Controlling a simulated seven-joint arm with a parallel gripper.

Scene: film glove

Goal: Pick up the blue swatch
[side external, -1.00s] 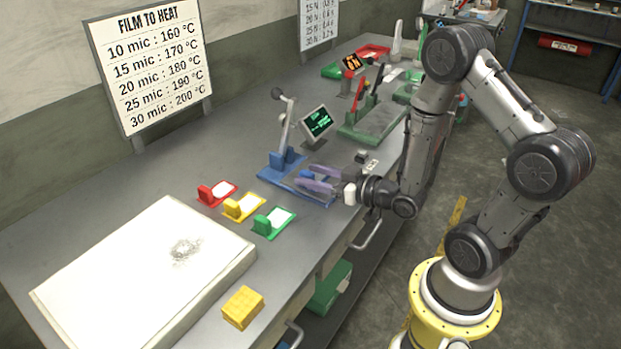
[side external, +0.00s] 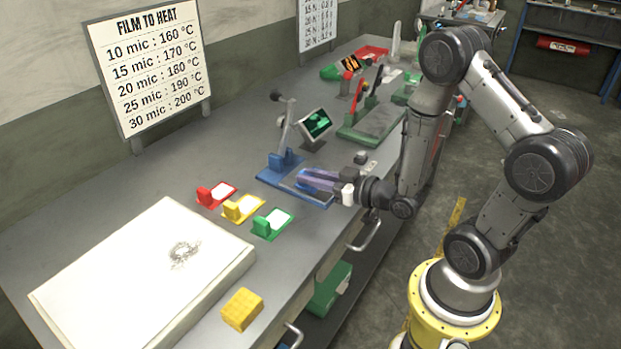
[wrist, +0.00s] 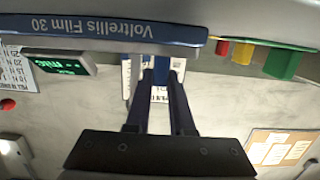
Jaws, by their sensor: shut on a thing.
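My gripper (side external: 312,180) is low over the blue base (side external: 313,201) of a lever device on the bench, with its purple-looking fingers closed together. The blue swatch (side external: 308,180) is between the fingers and mostly hidden by them. Whether it is clear of the base I cannot tell. In the wrist view my gripper's dark fingers (wrist: 159,72) meet near the middle, below a blue edge (wrist: 100,28) with upside-down "Voltrellis Film 30" lettering.
Red (side external: 216,193), yellow (side external: 243,207) and green (side external: 271,222) swatches lie to the left. A lit display (side external: 316,122) stands behind the device. A white slab (side external: 130,285) and yellow block (side external: 242,309) lie in front. A green-based device (side external: 373,122) stands farther back.

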